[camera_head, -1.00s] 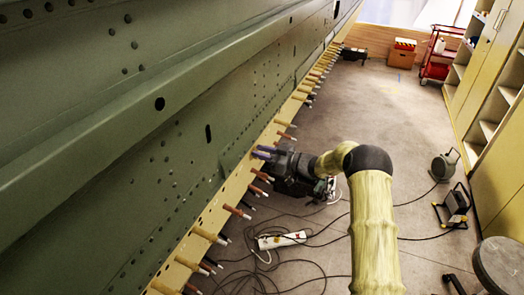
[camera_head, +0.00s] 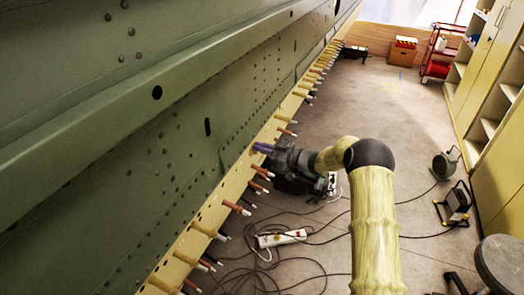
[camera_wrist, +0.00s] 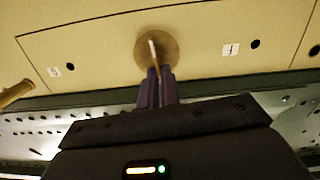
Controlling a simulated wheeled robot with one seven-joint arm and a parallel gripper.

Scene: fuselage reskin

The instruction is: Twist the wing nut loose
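The wing nut (camera_wrist: 153,47) shows in the wrist view as a thin upright wing in front of a round tan disc (camera_wrist: 172,48) on the yellow strip. My gripper (camera_wrist: 158,72) has its two purple fingers close together at the lower end of the wing, with the wing's end between the tips. The fingers look shut on it. In the head view my gripper (camera_head: 262,148) reaches the yellow strip (camera_head: 218,208) along the green panel's lower edge. The nut itself is hidden there behind the fingers.
Several brown and tan pegs (camera_head: 236,208) stick out of the strip on both sides of my gripper. Another peg (camera_wrist: 16,93) is at the wrist view's left. A power strip (camera_head: 281,239) and loose cables lie on the floor below.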

